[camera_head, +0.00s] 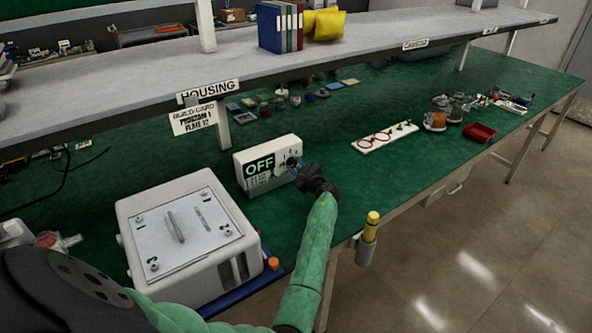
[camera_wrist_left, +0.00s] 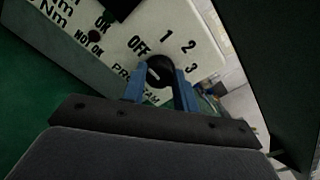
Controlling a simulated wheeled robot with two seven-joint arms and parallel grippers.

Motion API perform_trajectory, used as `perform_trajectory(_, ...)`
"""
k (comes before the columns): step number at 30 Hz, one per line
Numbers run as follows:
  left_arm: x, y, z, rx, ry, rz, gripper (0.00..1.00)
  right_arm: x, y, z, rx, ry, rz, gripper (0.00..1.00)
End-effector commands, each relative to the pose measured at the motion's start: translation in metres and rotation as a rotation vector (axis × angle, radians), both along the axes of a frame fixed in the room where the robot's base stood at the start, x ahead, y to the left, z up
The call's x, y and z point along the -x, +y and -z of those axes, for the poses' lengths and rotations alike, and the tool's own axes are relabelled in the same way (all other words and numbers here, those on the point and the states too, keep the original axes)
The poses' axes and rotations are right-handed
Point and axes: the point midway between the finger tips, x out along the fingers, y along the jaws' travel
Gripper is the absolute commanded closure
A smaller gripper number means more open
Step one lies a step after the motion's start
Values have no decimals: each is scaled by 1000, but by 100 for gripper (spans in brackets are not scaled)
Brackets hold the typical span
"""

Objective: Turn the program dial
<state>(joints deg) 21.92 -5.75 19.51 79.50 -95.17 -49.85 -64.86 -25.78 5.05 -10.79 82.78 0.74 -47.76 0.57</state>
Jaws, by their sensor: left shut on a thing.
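The white control box (camera_head: 268,163) stands on the green bench and its display reads OFF. Its program dial (camera_wrist_left: 160,71) is a black round knob, seen in the left wrist view with the marks OFF, 1, 2 and 3 around it. My left gripper (camera_head: 296,163) is at the box's front face, and in the left wrist view its blue fingers (camera_wrist_left: 160,85) are shut on the dial, one on each side. Which mark the dial points to cannot be told. My right gripper is not in view.
A white housing (camera_head: 185,235) with a handle on its lid stands left of the box. A yellow-capped tool in a holder (camera_head: 368,238) hangs at the bench's front edge. A white board with red rings (camera_head: 383,137) lies to the right. A shelf (camera_head: 150,72) runs above the bench.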

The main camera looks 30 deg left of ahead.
Motion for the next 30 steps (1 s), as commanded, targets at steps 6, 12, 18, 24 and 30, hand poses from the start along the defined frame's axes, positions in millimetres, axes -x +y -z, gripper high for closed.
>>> perform_trajectory(6, 0, 0, 0, 5, -11, 0, 93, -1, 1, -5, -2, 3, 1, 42)
perform_trajectory(12, 0, 0, 0, 5, -11, 0, 93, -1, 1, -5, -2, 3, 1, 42)
perform_trajectory(18, 0, 0, 0, 5, -11, 0, 51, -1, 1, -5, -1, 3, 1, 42)
perform_trajectory(24, 0, 0, 0, 4, -10, 0, 49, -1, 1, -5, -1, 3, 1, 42)
perform_trajectory(30, 1, -3, 0, 4, -10, 0, 49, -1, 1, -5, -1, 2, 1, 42)
